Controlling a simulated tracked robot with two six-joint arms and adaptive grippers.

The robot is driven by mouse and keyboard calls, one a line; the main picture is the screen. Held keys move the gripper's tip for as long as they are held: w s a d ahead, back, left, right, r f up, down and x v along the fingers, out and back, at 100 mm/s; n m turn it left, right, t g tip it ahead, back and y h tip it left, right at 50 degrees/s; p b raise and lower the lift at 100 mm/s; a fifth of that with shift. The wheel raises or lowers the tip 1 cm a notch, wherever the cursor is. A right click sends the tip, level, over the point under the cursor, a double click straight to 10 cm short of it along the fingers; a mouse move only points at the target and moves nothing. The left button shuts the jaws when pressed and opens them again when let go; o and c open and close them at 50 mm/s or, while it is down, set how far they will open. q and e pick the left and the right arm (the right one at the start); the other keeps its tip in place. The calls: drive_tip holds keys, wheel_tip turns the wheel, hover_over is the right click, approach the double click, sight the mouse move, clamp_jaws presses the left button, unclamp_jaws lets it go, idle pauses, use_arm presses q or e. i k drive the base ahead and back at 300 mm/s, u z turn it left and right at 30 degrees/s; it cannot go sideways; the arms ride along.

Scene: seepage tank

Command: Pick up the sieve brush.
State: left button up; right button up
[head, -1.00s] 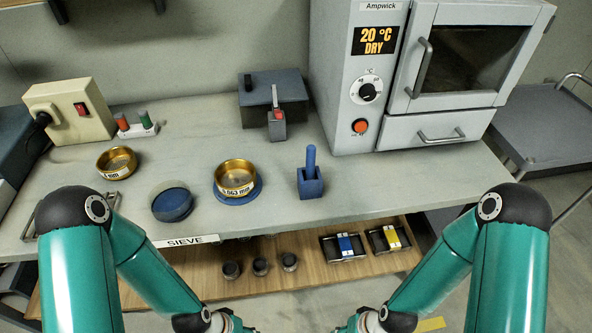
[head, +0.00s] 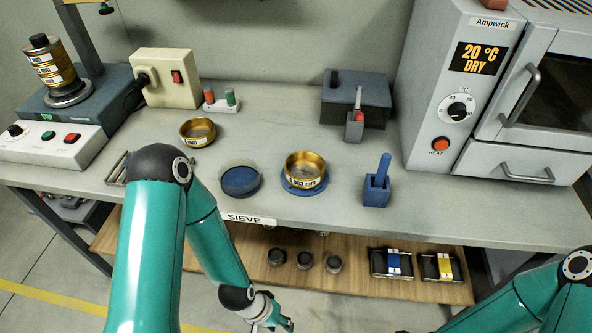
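A blue upright handle (head: 384,166), which looks like the sieve brush, stands in a small blue holder (head: 376,193) on the bench, right of the sieves. Its lower end is hidden inside the holder. My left gripper (head: 284,324) is at the bottom edge of the head view, low in front of the bench and well apart from the brush. It is small and partly cut off, so I cannot tell whether it is open or shut. My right arm comes in at the bottom right, and its gripper is out of the picture.
A brass sieve (head: 305,167) sits on a blue base left of the holder, with a blue-bottomed pan (head: 240,180) and another brass sieve (head: 198,132) farther left. A grey tool with a red part (head: 355,125) stands behind. The oven (head: 480,100) rises at right. A wooden shelf (head: 345,268) lies below.

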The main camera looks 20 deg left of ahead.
sight(386, 159)
drive_tip(key=z, duration=1.2)
drive_tip(key=i, duration=0.15)
drive_tip(key=u, duration=2.85)
drive_tip(key=k, duration=1.2)
drive_tip(key=z, duration=0.75)
drive_tip(key=i, duration=1.05)
drive_tip(key=z, duration=0.05)
